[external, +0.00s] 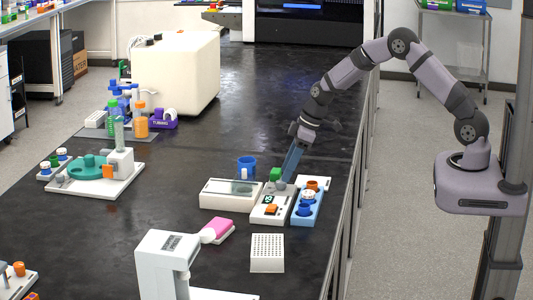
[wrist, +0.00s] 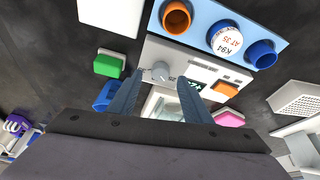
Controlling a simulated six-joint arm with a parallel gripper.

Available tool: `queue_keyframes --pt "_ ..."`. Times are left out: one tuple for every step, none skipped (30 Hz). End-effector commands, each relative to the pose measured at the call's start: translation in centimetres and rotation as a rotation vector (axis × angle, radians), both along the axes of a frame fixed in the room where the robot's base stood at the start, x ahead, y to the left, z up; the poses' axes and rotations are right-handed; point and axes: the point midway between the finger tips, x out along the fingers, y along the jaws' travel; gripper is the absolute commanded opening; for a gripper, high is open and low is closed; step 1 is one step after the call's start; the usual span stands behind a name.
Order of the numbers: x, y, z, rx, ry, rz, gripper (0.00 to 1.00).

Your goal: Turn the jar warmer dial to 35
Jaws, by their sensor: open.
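The jar warmer is a white box (external: 262,218) with a grey round dial, a small dark display and an orange switch. In the wrist view its dial (wrist: 160,71) lies just ahead of and between my fingertips, with small markings beside it that are too small to read surely. The display (wrist: 197,85) is partly covered by my right finger. The orange switch (wrist: 224,89) is to its right. My gripper (external: 289,172) is open and points down over the dial end of the warmer; it also shows in the wrist view (wrist: 160,82). I cannot tell whether a finger touches the dial.
A blue rack (wrist: 200,14) beside the warmer holds an orange jar, a white-lidded jar marked "K94 AT 35" and a blue jar. A white glass-topped box (external: 231,194) adjoins the warmer.

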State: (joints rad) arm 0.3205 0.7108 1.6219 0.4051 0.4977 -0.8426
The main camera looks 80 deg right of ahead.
Motion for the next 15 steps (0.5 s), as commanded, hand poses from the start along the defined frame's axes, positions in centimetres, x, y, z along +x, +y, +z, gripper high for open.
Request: queue_keyframes --pt "0.2 0.1 -0.5 0.001 0.003 0.001 0.45" --pt "0.3 0.1 -0.8 0.0 0.003 0.0 0.45" --pt "0.5 0.2 -1.2 0.0 0.002 0.001 0.45" --pt "0.6 0.2 -1.4 0.001 0.002 0.0 0.45" --pt "0.7 0.2 -1.7 0.0 0.001 0.001 0.45" --pt "0.8 0.2 -2.0 0.001 0.002 0.0 0.45" --pt "0.9 0.2 -2.2 0.0 0.002 0.001 0.45" --pt "1.0 0.3 -2.4 0.0 0.001 0.001 0.45" --pt "1.1 0.3 -2.6 0.0 0.001 0.001 0.45" --pt "1.1 0.3 -2.7 0.0 0.001 0.001 0.45" --pt "1.1 0.3 -2.8 -0.001 0.001 0.001 0.45" --pt "1.2 0.3 -2.9 -0.001 0.001 0.001 0.45" --pt "1.2 0.3 -3.0 0.0 0.0 0.001 0.45" --pt "1.2 0.3 -3.0 0.0 0.0 0.001 0.45" --pt "1.2 0.3 -3.1 0.0 0.0 0.001 0.45"
